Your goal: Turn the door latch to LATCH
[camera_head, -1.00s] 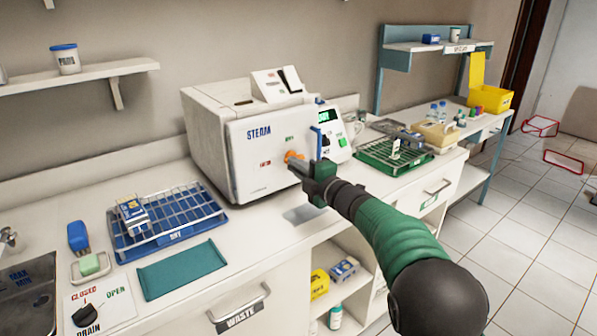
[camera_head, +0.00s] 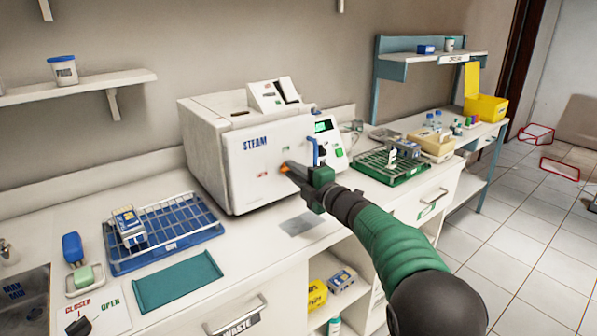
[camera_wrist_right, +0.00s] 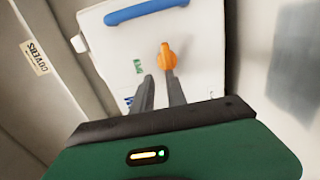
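The orange door latch (camera_head: 284,169) is on the front of the white STEAM box (camera_head: 240,180), near a small red label (camera_head: 262,174). In the right wrist view the orange latch (camera_wrist_right: 167,55) is just beyond the fingertips, in line with one finger. A green label (camera_wrist_right: 138,66) lies beside it. My right gripper (camera_head: 300,173) reaches the door from the right and covers part of the latch. Its two fingers (camera_wrist_right: 158,80) are a small gap apart, with nothing clearly held between them; contact with the latch cannot be told. My left gripper is not in view.
A blue door handle (camera_head: 314,151) stands close to my right gripper. A blue rack (camera_head: 190,222) and teal tray (camera_head: 178,281) lie on the left counter; a green rack (camera_head: 400,176) is to the right. The counter before the box is mostly clear.

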